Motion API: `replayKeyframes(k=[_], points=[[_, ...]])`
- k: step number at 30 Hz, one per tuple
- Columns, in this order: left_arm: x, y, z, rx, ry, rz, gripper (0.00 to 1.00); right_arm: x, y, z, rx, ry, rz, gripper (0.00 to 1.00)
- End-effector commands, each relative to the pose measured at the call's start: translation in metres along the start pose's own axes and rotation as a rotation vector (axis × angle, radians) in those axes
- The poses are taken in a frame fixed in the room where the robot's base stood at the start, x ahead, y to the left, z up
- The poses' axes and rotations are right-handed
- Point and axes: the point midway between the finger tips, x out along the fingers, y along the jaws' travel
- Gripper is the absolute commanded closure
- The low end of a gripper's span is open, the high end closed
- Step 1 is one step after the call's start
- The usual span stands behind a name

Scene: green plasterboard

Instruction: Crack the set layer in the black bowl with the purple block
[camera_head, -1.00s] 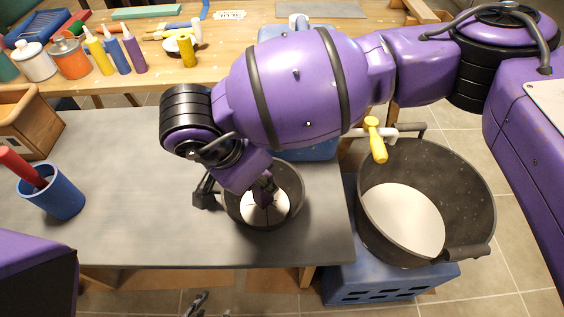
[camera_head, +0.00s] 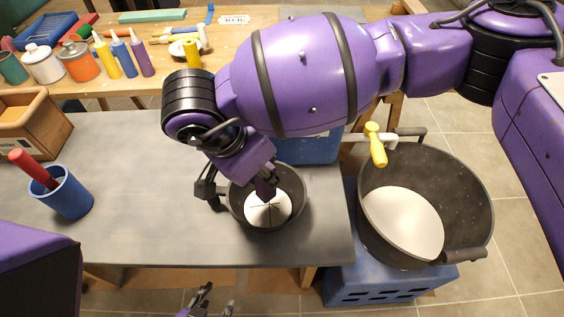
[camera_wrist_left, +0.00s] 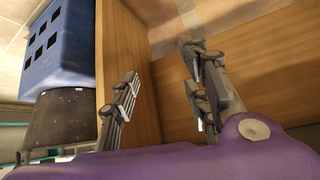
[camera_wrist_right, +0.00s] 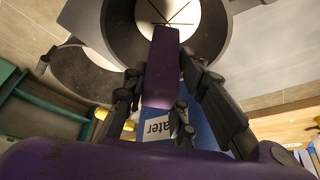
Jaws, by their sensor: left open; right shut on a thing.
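The black bowl (camera_head: 298,212) stands on the grey table near its front right corner. Its white set layer (camera_head: 258,213) carries dark crack lines that spread from the middle. They also show in the right wrist view (camera_wrist_right: 183,12). My right gripper (camera_wrist_right: 163,78) is shut on the purple block (camera_wrist_right: 162,58), which points down into the bowl. In the head view the block (camera_head: 266,186) is partly hidden by my wrist; whether it touches the layer I cannot tell. My left gripper (camera_head: 207,302) is open and empty, low in front of the table.
A large black tub (camera_head: 470,185) with a white bottom stands right of the table on a blue crate (camera_head: 390,285). A yellow-handled tool (camera_head: 376,145) lies by its rim. A blue cup (camera_head: 68,195) and a wooden box (camera_head: 45,130) stand left. The table's middle is clear.

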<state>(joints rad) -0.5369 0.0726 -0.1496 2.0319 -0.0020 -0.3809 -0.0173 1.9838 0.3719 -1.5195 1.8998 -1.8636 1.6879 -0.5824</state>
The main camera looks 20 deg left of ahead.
Motion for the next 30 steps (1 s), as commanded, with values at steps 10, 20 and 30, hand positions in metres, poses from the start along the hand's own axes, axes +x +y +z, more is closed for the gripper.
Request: replayKeyframes(k=[10,20,30], points=[[0.0,0.0,0.01,-0.008,-0.015,0.0,0.57,0.0,0.0,0.0,0.0,0.0,0.0,1.0],[0.009,0.002,0.047,-0.003,-0.064,0.002,0.57,0.038,0.0,0.016,-0.003,0.002,0.005,1.0],[0.014,0.002,0.044,0.003,-0.052,0.003,0.57,0.055,0.0,0.022,-0.001,0.011,0.003,1.0]])
